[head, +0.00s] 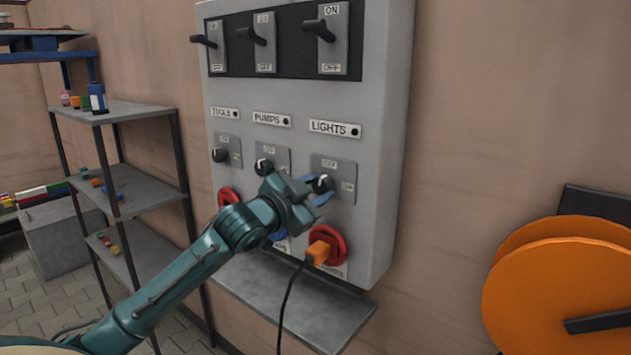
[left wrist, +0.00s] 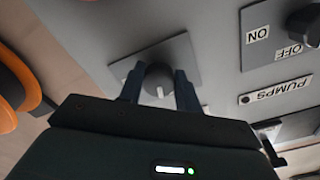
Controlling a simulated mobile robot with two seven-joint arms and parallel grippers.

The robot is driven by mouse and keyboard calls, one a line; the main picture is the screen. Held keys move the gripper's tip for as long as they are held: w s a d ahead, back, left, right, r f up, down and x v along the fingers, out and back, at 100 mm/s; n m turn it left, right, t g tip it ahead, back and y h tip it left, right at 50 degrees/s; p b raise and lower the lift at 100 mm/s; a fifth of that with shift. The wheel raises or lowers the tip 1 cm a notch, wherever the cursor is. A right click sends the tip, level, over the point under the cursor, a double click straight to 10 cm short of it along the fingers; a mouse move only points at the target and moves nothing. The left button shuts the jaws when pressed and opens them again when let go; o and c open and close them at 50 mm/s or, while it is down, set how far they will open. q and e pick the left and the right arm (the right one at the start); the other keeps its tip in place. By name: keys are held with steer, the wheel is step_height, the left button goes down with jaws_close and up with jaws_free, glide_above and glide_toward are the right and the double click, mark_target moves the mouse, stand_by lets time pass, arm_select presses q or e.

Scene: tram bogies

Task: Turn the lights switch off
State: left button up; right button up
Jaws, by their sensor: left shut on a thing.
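The grey control panel (head: 385,120) on the wall has columns marked TOOLS, PUMPS and LIGHTS. In the LIGHTS column, a black lever switch (head: 320,30) sits at the top, its plate marked ON above and OFF below. The lever sticks out, apparently nearer ON. Under the LIGHTS label (head: 335,128) is a dark rotary knob (head: 322,183) with a white mark. My left gripper (head: 317,191) is shut on this knob. In the left wrist view, the fingers stand either side of the knob (left wrist: 159,80). My right gripper is not in view.
Below the held knob, an orange plug (head: 317,253) with a black cable sits by a red round socket. A grey shelf (head: 290,300) juts out under the panel. A large orange reel (head: 560,285) is at the right; shelving (head: 115,110) stands at the left.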

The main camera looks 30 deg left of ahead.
arm_select(q)
steer(key=shift+d+n+p, duration=0.1)
steer(key=shift+n+p, duration=0.7)
steer(key=shift+n, duration=0.7)
steer(key=o, duration=1)
steer(key=shift+c, duration=0.2)
steer(key=shift+s, duration=0.15)
steer(key=s+a+b, duration=0.1)
steer(key=s+b, duration=0.2)
steer(key=s, duration=1)
